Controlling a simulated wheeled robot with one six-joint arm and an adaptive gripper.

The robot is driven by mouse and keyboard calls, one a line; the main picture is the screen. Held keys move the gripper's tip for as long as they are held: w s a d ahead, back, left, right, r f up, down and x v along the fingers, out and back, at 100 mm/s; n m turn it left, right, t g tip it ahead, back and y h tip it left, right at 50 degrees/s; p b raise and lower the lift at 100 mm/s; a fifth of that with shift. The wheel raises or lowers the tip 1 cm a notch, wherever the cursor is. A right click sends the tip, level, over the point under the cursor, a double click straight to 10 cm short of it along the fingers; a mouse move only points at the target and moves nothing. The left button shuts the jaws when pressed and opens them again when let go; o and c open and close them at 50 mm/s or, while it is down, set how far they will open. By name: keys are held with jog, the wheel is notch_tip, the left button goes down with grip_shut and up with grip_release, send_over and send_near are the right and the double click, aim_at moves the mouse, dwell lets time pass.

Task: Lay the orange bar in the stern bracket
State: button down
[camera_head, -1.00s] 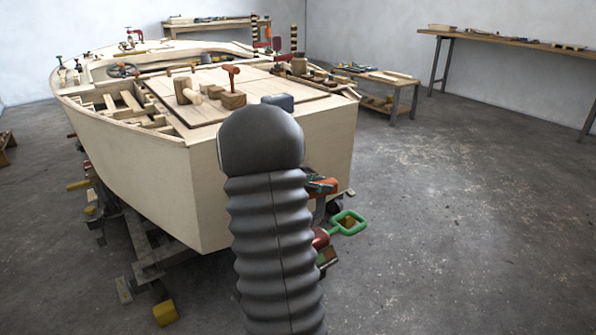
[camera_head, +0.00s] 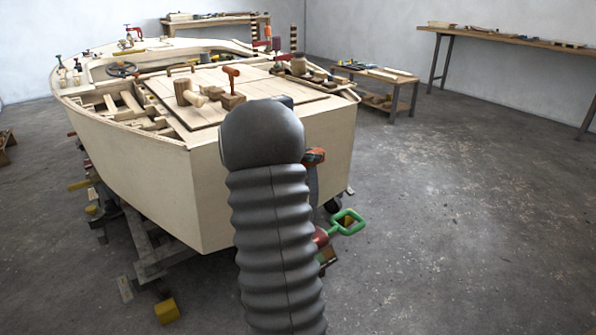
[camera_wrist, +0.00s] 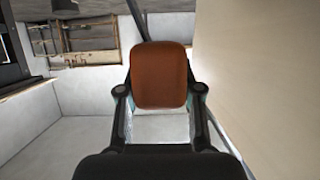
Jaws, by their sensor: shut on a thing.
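The orange bar (camera_wrist: 159,75) shows as a brown-orange block between the two fingers of my gripper (camera_wrist: 160,98) in the wrist view. The gripper is shut on it, seen nearly end-on. In the head view the orange end of the bar (camera_head: 315,155) shows just right of my arm, close to the pale stern face of the hull (camera_head: 338,140). My arm covers most of the gripper there. I cannot make out the stern bracket in either view; the arm hides part of the stern.
A green loop handle (camera_head: 347,222) with a red part sticks out low behind the stern. A wooden mallet (camera_head: 188,93) and blocks lie on the deck. The hull's pale side (camera_wrist: 255,70) fills the right of the wrist view. Open floor (camera_head: 460,220) lies to the right.

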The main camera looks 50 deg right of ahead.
jog(key=w+f, duration=0.1)
jog(key=w, duration=0.2)
jog(key=w+a+f, duration=0.1)
jog(key=shift+w+f, duration=0.15)
jog(key=shift+f, duration=2.2)
jog(key=shift+f, duration=0.1)
jog(key=c, duration=0.8)
grip_release()
jog(key=shift+o, duration=0.2)
jog(key=shift+w+a+r, duration=0.1)
jog(key=shift+a+r, duration=0.1)
jog(key=shift+a, duration=0.1)
jog(key=v, duration=1.1)
jog(key=shift+a, duration=0.25)
